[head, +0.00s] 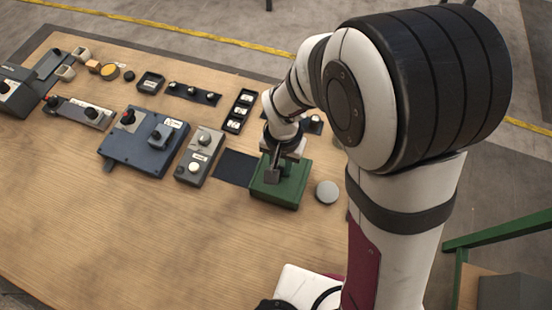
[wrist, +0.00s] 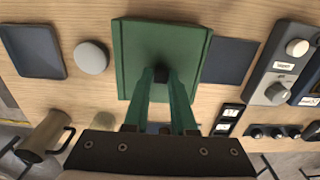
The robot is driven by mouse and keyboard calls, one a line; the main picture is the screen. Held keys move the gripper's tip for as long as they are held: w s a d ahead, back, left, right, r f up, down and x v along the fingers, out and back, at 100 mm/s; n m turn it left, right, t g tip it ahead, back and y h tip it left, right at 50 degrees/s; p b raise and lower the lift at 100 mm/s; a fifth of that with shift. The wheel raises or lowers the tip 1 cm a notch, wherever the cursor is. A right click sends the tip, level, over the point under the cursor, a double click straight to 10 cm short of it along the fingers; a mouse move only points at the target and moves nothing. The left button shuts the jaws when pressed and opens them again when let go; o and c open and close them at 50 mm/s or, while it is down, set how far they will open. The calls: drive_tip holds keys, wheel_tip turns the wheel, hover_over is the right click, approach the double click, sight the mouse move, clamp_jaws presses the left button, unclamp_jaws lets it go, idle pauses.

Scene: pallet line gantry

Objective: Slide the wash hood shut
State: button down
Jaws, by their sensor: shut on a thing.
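The wash hood, which I take to be the green box-like cover (head: 285,190), sits on the wooden table below my arm. It also shows in the wrist view (wrist: 135,50), with a small black knob (wrist: 162,73) on its top. My gripper (head: 272,174) reaches down onto the hood. In the wrist view, its two fingers (wrist: 161,78) converge on the knob and are shut on it. The fingers hide part of the knob. A dark flat panel (head: 236,168) lies directly beside the hood, uncovered, and also shows in the wrist view (wrist: 230,61).
A round grey disc (head: 327,191) lies close on the hood's other side. A grey box with knobs (head: 200,156) and a blue box (head: 143,141) stand left of the panel. A black three-part holder (head: 239,111) is behind. A mug (wrist: 45,136) shows in the wrist view. The table's front is clear.

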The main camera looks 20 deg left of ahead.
drive_tip(key=c, duration=0.8)
unclamp_jaws()
drive_tip(key=shift+d, duration=0.15)
drive_tip(key=shift+o, duration=0.2)
wheel_tip(320, 180, up, 16)
drive_tip(key=shift+f, duration=0.1)
drive_tip(key=s+d+m+y, duration=0.1)
drive_tip(key=s+d+m, duration=0.4)
drive_tip(key=s+d, duration=0.7)
drive_tip(key=d+f, duration=0.1)
drive_tip(key=d, duration=0.2)
drive_tip(key=shift+s+d+m+y, duration=0.3)
drive_tip(key=shift+s+y, duration=0.05)
drive_tip(key=shift+y, duration=0.05)
